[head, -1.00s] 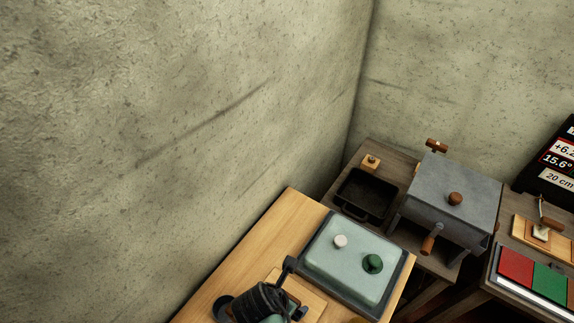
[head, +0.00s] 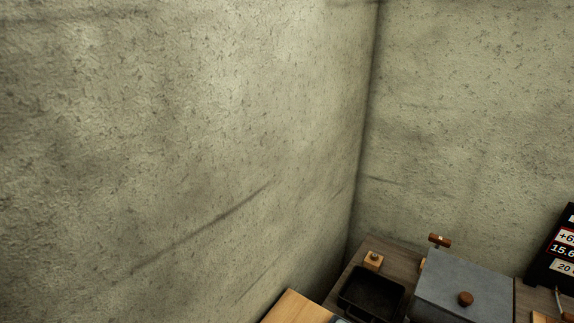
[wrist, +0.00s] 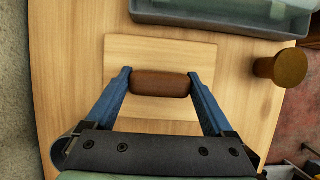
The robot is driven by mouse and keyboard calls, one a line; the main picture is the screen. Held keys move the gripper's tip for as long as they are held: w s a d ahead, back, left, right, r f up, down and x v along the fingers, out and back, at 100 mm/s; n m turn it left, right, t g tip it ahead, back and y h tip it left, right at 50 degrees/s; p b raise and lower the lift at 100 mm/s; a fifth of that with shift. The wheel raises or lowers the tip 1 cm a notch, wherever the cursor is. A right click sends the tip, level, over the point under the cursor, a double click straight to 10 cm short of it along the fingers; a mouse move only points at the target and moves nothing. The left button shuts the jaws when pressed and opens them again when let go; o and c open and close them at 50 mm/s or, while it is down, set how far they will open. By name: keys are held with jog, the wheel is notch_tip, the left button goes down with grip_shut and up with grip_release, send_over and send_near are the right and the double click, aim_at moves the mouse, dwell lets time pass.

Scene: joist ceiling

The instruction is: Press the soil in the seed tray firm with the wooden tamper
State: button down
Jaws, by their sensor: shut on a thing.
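In the wrist view my gripper (wrist: 160,84) is shut on the dark brown handle of the wooden tamper (wrist: 160,50). A blue finger stands at each end of the handle. The tamper's pale rectangular board lies flat over the light wooden table (wrist: 75,65); I cannot tell whether it touches it. A grey-rimmed tray (wrist: 220,22) with a pale green cover is just beyond the board, cut off by the top edge. No soil shows in it. The head view shows neither gripper nor tamper; only a corner of the light table (head: 295,308) shows there.
A brown round-topped wooden piece (wrist: 277,68) stands right of the tamper. In the head view, a black pan (head: 370,293), a small knobbed wooden block (head: 374,260) and a grey box (head: 440,297) with a brown knob sit on a darker table. A black display (head: 560,255) is farther right. Concrete walls enclose the corner.

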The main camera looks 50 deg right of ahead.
jog(key=shift+r+p, duration=4.1)
jog(key=shift+p, duration=0.5)
jog(key=shift+s+f, duration=0.1)
